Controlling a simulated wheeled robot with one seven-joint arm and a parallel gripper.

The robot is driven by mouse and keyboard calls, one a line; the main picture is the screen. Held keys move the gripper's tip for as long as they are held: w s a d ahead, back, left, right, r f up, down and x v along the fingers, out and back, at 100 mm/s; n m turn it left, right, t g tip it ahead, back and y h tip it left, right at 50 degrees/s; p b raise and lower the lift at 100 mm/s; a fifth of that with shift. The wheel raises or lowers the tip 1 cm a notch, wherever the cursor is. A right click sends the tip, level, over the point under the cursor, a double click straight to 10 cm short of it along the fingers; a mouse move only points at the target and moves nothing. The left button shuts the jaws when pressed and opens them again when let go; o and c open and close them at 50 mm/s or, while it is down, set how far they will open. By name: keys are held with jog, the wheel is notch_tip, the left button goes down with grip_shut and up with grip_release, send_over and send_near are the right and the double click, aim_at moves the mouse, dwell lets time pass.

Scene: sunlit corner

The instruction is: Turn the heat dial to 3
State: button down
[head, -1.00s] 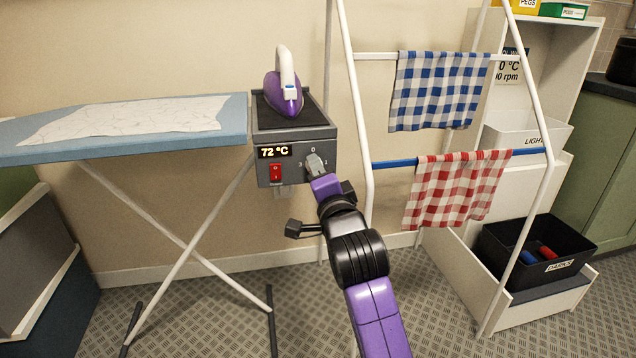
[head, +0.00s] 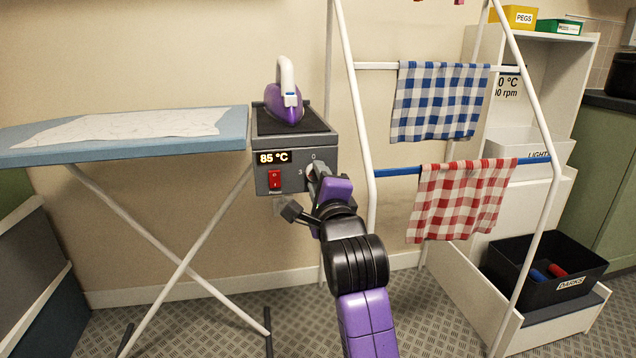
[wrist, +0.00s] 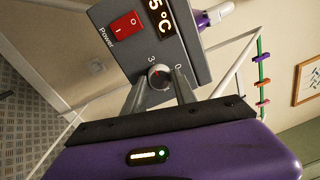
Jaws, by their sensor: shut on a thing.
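The grey iron station (head: 290,140) has a display (head: 274,157) reading 85 °C and a red power switch (head: 275,180). The heat dial (wrist: 160,76) is a round grey knob with a red mark, with the numbers 3 and 0 beside it in the wrist view. The red mark lies on the side toward the 3, but its exact setting is hard to tell. My gripper (wrist: 158,90) is shut on the dial, one finger on each side. In the head view my gripper (head: 314,180) covers most of the dial.
A purple iron (head: 285,103) stands on top of the station. An ironing board (head: 120,135) is to the left. A white drying rack (head: 345,80) with a blue checked cloth (head: 438,100) and a red checked cloth (head: 460,200) stands close on the right.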

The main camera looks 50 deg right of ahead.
jog(key=shift+w+a+f, duration=0.1)
jog(key=c, duration=1)
grip_release()
jog(key=p+v, duration=0.1)
jog(key=v, duration=0.6)
jog(key=shift+s+a, duration=0.2)
jog(key=shift+s, duration=0.15)
